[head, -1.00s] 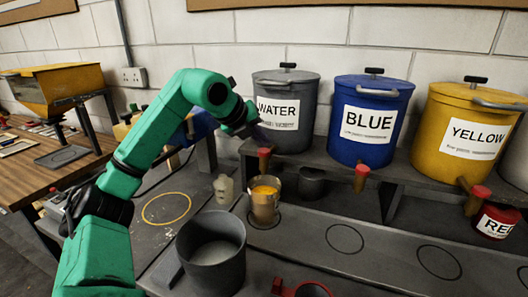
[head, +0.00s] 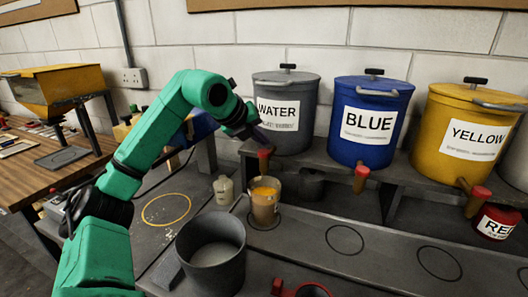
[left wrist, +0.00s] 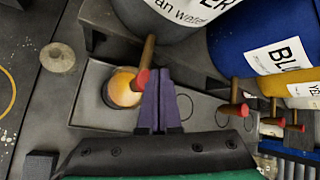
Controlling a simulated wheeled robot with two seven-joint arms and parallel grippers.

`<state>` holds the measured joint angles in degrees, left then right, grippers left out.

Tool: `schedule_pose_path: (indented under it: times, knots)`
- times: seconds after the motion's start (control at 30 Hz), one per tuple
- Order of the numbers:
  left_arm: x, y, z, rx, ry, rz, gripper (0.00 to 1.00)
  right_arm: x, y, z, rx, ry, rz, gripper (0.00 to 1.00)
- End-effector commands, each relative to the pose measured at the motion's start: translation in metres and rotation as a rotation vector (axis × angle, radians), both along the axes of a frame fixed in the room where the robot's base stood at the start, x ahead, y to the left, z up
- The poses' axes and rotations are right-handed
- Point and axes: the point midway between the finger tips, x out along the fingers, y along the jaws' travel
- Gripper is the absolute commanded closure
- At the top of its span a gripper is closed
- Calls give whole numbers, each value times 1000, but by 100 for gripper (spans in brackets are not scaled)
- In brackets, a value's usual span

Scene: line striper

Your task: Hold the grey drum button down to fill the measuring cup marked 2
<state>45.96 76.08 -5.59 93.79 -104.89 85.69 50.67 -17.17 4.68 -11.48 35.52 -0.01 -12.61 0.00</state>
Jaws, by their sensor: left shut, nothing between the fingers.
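The grey drum (head: 285,112) labelled WATER stands on the raised shelf, with a red-ended button (head: 264,153) low on its front. A clear cup (head: 264,208) with orange-yellow contents stands below that button; I cannot read a mark on it. The cup also shows in the left wrist view (left wrist: 122,90). My left gripper (head: 258,137) is shut and empty, close above the button. In the left wrist view its purple fingers (left wrist: 158,75) are right beside the red button end (left wrist: 142,78); I cannot tell whether they touch. My right gripper is not in view.
Blue (head: 368,120) and yellow (head: 465,130) drums with red-ended taps stand right of the grey one. A grey pot (head: 211,253) stands in front, and a small pale bottle (head: 224,188) is left of the cup. The grey tray (head: 385,250) is clear at the right.

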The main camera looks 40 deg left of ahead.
Motion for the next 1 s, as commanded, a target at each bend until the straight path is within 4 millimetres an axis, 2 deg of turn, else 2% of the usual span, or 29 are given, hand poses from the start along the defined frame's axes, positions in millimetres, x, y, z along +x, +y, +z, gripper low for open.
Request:
schedule_pose_path:
  times: [1.0]
  knots:
    - [0,0,-8,0,0,0,100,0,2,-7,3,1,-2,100]
